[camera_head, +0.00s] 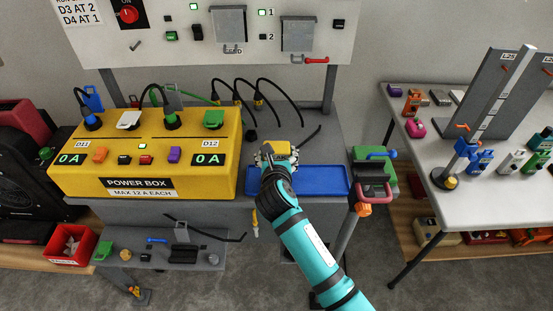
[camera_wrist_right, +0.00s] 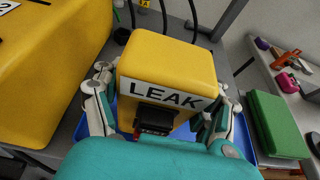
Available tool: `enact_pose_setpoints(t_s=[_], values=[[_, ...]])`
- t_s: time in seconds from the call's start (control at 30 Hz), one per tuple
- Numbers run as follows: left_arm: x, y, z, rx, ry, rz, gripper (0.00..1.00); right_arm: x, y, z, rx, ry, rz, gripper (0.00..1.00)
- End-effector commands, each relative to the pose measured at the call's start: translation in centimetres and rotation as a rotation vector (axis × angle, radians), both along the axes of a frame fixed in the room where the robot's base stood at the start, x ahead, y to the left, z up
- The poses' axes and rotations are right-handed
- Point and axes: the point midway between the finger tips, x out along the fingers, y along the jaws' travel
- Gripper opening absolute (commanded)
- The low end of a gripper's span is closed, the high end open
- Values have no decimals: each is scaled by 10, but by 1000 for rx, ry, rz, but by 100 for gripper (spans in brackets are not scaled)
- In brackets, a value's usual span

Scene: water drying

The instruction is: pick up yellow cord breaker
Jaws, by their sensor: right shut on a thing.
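The yellow cord breaker (camera_head: 280,147) is a yellow box above the far left part of the blue tray on the grey table. In the right wrist view the breaker (camera_wrist_right: 168,62) fills the middle, with a white LEAK label and a black part with a red mark below it. My right gripper (camera_head: 276,155) is shut on it, with fingers on both its left and right sides. The breaker's underside is hidden, so I cannot tell whether it touches the tray. My left gripper is not in view.
The yellow power box (camera_head: 145,155) stands left of the breaker, with black cords behind. The blue tray (camera_head: 320,180) lies beneath and right. A green case (camera_head: 370,168) is to the right of the tray. A white table (camera_head: 440,150) with small parts stands farther right.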

Motion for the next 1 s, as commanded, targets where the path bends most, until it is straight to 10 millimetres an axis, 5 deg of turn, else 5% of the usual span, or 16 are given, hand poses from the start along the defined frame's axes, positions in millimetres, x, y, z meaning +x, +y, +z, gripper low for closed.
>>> enact_pose_setpoints(t_s=[0.2,0.7,1.0], values=[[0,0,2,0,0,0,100,-4,0,28,-1,-3,1,29],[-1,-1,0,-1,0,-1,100,-128,0,37,1,-1,3,29],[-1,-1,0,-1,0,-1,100,-159,0,40,0,-2,1,29]])
